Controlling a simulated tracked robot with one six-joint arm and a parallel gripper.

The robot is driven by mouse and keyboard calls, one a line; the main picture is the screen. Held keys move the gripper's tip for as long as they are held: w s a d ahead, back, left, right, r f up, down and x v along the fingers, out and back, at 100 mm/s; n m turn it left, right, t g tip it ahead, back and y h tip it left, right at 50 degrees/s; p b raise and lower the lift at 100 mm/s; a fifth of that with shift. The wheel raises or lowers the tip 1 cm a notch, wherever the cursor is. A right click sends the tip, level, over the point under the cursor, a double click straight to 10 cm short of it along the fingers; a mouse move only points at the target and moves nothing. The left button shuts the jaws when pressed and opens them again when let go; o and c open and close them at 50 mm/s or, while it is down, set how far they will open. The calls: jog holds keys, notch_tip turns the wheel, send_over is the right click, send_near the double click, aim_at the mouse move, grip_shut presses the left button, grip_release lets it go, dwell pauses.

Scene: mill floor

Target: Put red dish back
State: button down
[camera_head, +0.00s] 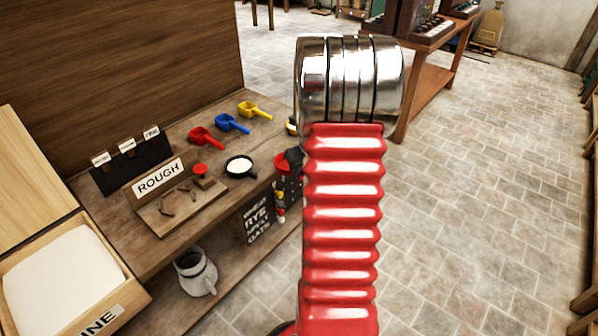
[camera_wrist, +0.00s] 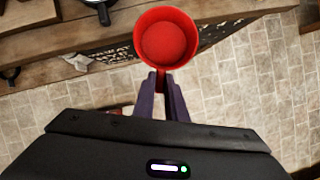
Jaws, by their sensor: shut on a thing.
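The red dish (camera_wrist: 166,38) is a round, deep cup, seen from above at the top of the wrist view. My gripper (camera_wrist: 161,78) is shut on its near side, where a short red handle seems to sit between the dark fingers. In the head view part of the red dish (camera_head: 281,163) shows beside my gripper (camera_head: 293,160), off the bench's right edge. My red ribbed arm hides much of that area. A red scoop (camera_head: 205,138), a blue scoop (camera_head: 232,123) and a yellow scoop (camera_head: 254,110) lie on the wooden bench (camera_head: 115,205).
A ROUGH sign (camera_head: 159,177) stands at a wooden tray (camera_head: 185,212) with small pieces. A black pan (camera_head: 240,167) with white contents is near the bench edge. A pale jug (camera_head: 196,272) sits on the lower shelf. Stone floor (camera_head: 480,200) is clear to the right.

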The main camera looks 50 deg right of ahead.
jog(key=shift+w+d, duration=0.15)
dwell(0.5)
jog(key=shift+w+d+f, duration=0.25)
jog(key=shift+w+d, duration=0.65)
jog(key=shift+w, duration=1.5)
jog(key=shift+w+d+f, duration=0.25)
jog(key=shift+w+d, duration=0.7)
jog(key=shift+w, duration=1.5)
jog(key=shift+w+d+f, duration=0.25)
jog(key=shift+w+d, duration=0.65)
jog(key=shift+w, duration=1.5)
jog(key=shift+f, duration=0.85)
jog(key=c, duration=1.7)
grip_release()
jog(key=v, duration=1.3)
jog(key=shift+a+r, duration=0.1)
jog(key=shift+r, duration=0.3)
